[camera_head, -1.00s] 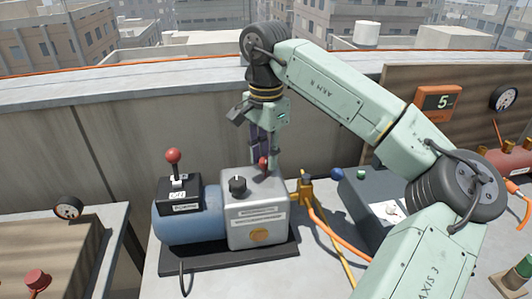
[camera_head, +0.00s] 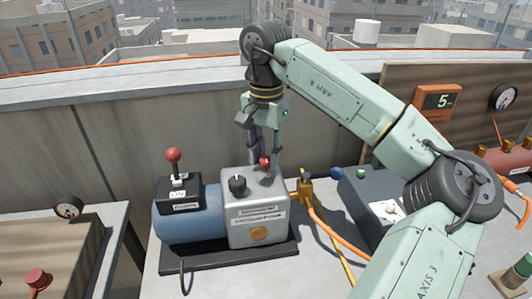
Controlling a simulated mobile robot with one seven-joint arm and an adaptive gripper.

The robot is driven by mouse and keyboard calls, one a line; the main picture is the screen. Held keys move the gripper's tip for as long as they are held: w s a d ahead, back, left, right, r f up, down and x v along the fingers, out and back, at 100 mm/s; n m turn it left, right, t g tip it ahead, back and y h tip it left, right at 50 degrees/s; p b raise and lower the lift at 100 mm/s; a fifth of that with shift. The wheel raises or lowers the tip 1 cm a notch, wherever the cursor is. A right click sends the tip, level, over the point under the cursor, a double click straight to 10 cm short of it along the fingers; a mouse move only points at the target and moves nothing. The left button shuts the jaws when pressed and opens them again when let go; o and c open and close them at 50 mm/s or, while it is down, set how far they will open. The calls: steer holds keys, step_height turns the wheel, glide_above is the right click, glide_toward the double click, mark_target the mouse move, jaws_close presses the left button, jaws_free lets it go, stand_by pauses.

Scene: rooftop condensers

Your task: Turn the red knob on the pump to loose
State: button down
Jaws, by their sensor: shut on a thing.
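The pump (camera_head: 257,222) has a grey box body joined to a blue cylinder (camera_head: 186,226) on a dark base plate. The red knob (camera_head: 265,164) is on top of the grey box, toward its back right. My gripper (camera_head: 266,163) points down from above and is shut on the red knob, with its fingers on either side of it. The fingers hide part of the knob, and I cannot read any marking around it. A black knob (camera_head: 237,184) is on the same box, in front and to the left.
A red-balled lever (camera_head: 173,157) stands on a black switch box at the pump's left. A brass valve (camera_head: 305,190) with an orange hose is close on the right. A dark grey box (camera_head: 370,200) stands further right. The wall is behind.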

mark_target(266, 159)
steer(key=c, duration=1.3)
jaws_free()
step_height(266, 159, up, 12)
